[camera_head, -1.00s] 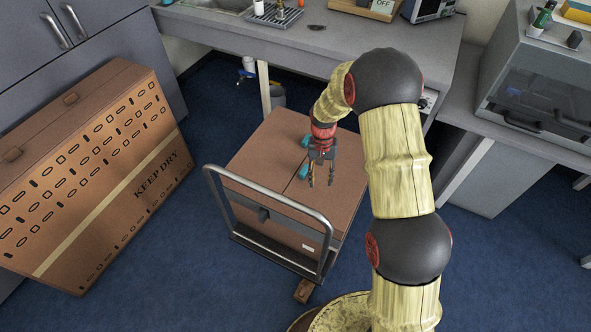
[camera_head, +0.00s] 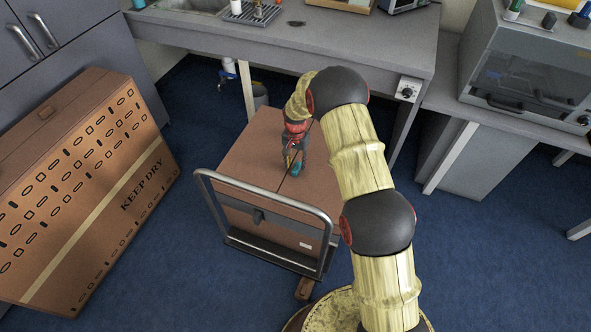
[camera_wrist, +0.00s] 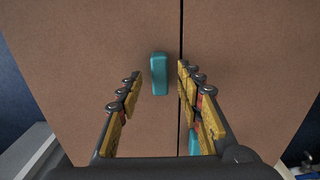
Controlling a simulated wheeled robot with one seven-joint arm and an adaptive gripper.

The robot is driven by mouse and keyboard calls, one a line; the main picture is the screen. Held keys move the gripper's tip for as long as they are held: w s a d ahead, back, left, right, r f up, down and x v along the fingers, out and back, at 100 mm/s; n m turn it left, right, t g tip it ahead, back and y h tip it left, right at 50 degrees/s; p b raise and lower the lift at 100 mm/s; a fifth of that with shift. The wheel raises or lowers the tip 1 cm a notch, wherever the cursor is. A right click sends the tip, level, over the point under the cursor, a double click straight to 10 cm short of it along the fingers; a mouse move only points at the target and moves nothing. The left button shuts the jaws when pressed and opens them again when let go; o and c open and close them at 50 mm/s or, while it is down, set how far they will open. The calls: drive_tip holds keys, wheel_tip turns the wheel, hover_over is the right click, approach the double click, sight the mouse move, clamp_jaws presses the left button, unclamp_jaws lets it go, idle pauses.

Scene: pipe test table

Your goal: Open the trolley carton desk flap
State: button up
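The trolley carton (camera_head: 250,150) is a brown box with two top flaps that meet at a dark seam; both lie flat and closed. In the wrist view the left flap (camera_wrist: 100,60) and the right flap (camera_wrist: 240,60) show either side of the seam. A teal handle (camera_wrist: 159,74) stands on the left flap beside the seam. A second teal handle (camera_wrist: 194,142) is partly hidden behind the right finger. My gripper (camera_head: 292,163) is over the carton top near the seam. In the wrist view my gripper (camera_wrist: 158,80) is open, the first handle appearing between its fingertips, apart from both.
The trolley's grey push bar (camera_head: 262,187) rises at the carton's near side. A large KEEP DRY carton (camera_head: 85,200) leans at the left. A grey bench (camera_head: 330,42) stands behind. Blue floor (camera_head: 190,240) is clear between the cartons.

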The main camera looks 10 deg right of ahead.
sight(296, 167)
wheel_tip(296, 167, down, 4)
drive_tip(key=shift+r+b, duration=0.25)
drive_tip(key=shift+b, duration=0.25)
drive_tip(key=shift+c, duration=1.1)
clamp_jaws()
